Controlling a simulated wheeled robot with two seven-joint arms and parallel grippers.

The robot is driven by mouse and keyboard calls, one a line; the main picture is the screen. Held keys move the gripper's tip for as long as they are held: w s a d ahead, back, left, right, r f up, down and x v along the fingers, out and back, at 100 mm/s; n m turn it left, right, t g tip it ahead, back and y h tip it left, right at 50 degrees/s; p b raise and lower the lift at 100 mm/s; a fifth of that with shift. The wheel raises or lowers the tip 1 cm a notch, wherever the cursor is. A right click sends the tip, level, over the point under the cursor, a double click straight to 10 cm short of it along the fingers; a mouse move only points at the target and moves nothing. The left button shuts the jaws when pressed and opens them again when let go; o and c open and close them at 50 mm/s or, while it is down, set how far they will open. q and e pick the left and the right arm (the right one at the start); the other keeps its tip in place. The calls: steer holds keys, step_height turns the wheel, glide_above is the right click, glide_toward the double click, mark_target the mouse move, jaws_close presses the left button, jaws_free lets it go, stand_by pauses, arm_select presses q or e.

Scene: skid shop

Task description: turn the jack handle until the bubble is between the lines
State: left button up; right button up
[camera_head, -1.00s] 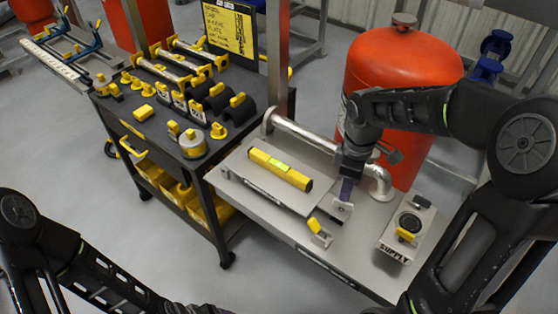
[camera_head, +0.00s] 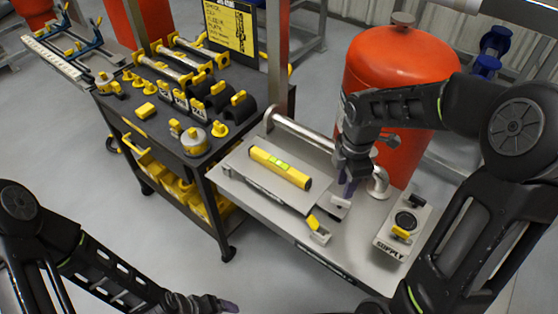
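The yellow spirit level (camera_head: 265,157) lies on a grey plate (camera_head: 240,165) on the bench, with a green vial in its middle; the bubble and lines are too small to read. A yellow-ended handle (camera_head: 313,222) on a small metal bracket, which looks like the jack handle, stands at the plate's front right corner. My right gripper (camera_head: 346,188) points down just behind and right of it, by the plate's right edge. It looks apart from the yellow end; its finger gap is unclear. My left gripper (camera_head: 228,306) is low at the bottom edge, away from the bench, partly cut off.
A silver pipe (camera_head: 305,130) runs along the back of the bench and bends down behind my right gripper. A box marked SUPPLY (camera_head: 390,246) sits at the right. A red tank (camera_head: 400,60) stands behind. A black tool cart (camera_head: 165,135) is at the left.

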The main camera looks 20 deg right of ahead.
steer(key=shift+r, duration=0.1)
steer(key=n+p, duration=0.1)
steer(key=r+n+p, duration=0.1)
steer(key=n, duration=0.1)
steer(key=shift+f+n+p, duration=0.1)
steer(key=shift+n+p, duration=0.3)
steer(key=shift+n, duration=0.4)
steer(key=shift+f, duration=0.1)
steer(key=shift+s, duration=0.1)
